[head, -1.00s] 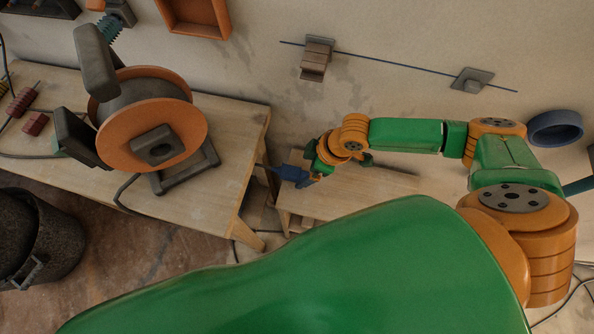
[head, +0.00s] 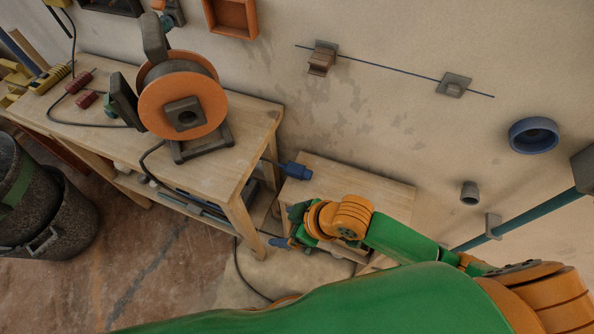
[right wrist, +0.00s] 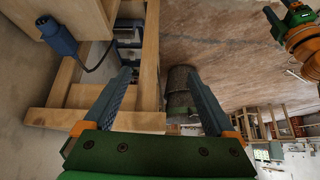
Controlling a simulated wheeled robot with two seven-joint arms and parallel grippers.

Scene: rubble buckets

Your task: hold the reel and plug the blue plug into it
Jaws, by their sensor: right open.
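The reel (head: 172,110), an orange drum with a dark grey frame and handle, stands upright on the wooden workbench. A dark square socket block (head: 184,117) sits at the centre of its facing side. The blue plug (head: 297,170) is on a cable beside the bench's right end, over the low wooden stand. It also shows in the right wrist view (right wrist: 57,37), upper left, outside the jaws. My right gripper (head: 287,242) is nearer than the plug, below it in the head view and apart from it. Its fingers (right wrist: 165,85) are open and empty. My left gripper is not seen clearly.
The workbench (head: 225,170) has red plugs (head: 87,99) and cables at its left. The low wooden stand (head: 370,190) is against the wall. Black buckets (head: 60,215) stand on the floor at left. A blue ring (head: 533,135) and teal pipe (head: 540,213) are on the right wall.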

